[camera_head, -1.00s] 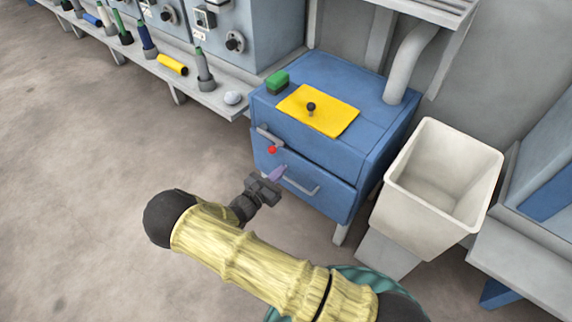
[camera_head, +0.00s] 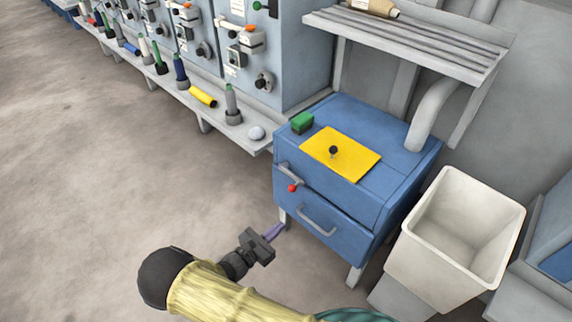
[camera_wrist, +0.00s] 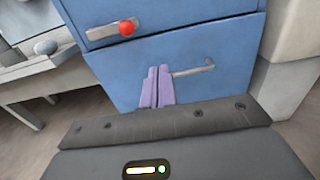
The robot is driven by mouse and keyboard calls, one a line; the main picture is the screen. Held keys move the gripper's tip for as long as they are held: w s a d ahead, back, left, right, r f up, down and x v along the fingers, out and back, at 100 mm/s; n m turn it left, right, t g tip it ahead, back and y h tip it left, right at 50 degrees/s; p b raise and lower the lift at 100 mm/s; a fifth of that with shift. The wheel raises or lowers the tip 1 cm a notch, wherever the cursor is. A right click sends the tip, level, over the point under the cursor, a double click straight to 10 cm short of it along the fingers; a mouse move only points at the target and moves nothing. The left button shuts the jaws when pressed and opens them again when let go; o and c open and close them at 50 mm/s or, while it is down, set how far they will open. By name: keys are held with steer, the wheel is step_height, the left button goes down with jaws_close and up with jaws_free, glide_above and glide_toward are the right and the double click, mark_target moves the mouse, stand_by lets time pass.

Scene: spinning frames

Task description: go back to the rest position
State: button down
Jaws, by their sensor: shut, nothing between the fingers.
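My gripper (camera_head: 279,229) is in front of the blue cabinet (camera_head: 352,236), near its lower left corner in the head view. Its purple fingers are shut together and empty. In the wrist view my gripper (camera_wrist: 157,88) points at the cabinet's lower drawer, with the fingers in front of the drawer face, left of the grey handle (camera_wrist: 195,70). Whether the fingertips touch the drawer cannot be told. The drawer appears closed.
A white bin (camera_head: 450,230) stands at right. A shelf with bobbins (camera_head: 203,96) runs left. Open floor lies left.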

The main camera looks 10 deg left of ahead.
steer(key=s+d+r+m+g, duration=0.2)
steer(key=d+r+m+g, duration=0.1)
steer(key=d+m+g, duration=0.35)
steer(key=s+d+r+m+g, duration=0.2)
steer(key=d+r+m+g, duration=0.2)
steer(key=d+m+g, duration=0.3)
steer(key=s+d+r+m+t+y, duration=0.1)
steer(key=s+d+r+m+y, duration=0.2)
steer(key=d+r+m+y, duration=0.35)
steer(key=s+d+r+m+t+y, duration=0.1)
steer(key=s+d+r+m+y, duration=0.35)
steer(key=r+m, duration=0.4)
steer(key=w+p+v, duration=0.2)
steer(key=p+v, duration=1)
steer(key=w+r+p+v, duration=0.1)
steer(key=w+p+v, duration=0.2)
steer(key=p+v, duration=0.8)
steer(key=w+r+p+v, duration=0.1)
steer(key=w+p+v, duration=0.2)
steer(key=p+v, duration=0.9)
steer(key=shift+w+a+r+p, duration=0.35)
steer(key=shift+a+p, duration=0.05)
steer(key=shift+p, duration=0.35)
